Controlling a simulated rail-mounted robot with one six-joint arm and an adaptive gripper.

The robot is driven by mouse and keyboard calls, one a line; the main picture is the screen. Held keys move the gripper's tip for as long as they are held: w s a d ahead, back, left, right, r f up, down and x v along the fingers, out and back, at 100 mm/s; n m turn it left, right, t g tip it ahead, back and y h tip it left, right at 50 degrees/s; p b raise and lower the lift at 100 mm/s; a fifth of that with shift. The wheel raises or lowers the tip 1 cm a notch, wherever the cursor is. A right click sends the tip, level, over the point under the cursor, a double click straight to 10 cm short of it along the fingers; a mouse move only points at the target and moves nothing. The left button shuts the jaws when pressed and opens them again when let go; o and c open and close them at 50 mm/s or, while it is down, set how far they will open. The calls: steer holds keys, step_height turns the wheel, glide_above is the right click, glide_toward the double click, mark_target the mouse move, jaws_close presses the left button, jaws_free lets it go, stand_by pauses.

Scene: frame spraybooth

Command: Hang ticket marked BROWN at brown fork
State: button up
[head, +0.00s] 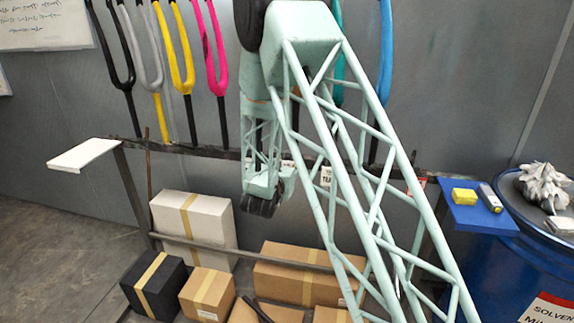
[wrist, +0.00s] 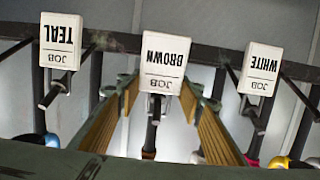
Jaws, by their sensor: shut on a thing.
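The BROWN ticket (wrist: 165,62) is a white card, its lettering upside down in the wrist view. My gripper (wrist: 163,85) has tan-padded fingers on either side of it, shut on the ticket at their tips. A dark hook (wrist: 157,105) shows just below the card; I cannot tell whether the card is on it. In the head view my gripper (head: 262,205) hangs below the rail, beside my arm's lattice links, and the ticket cannot be made out there. No brown fork can be told apart in the head view; my arm covers the middle of the fork row.
The TEAL ticket (wrist: 60,40) and WHITE ticket (wrist: 262,68) are close on either side. Black (head: 115,45), grey (head: 148,45), yellow (head: 176,50) and pink (head: 212,50) forks stand along the rail (head: 180,149). Boxes (head: 205,290) lie below; a blue drum (head: 490,270) is right.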

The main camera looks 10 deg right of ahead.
steer(key=shift+w+f+b, duration=0.1)
steer(key=shift+f+b, duration=0.25)
steer(key=shift+f, duration=0.05)
steer(key=shift+f, duration=0.15)
stand_by(0.6)
steer(key=o, duration=0.9)
steer(key=shift+v, duration=6)
steer(key=shift+w, duration=0.1)
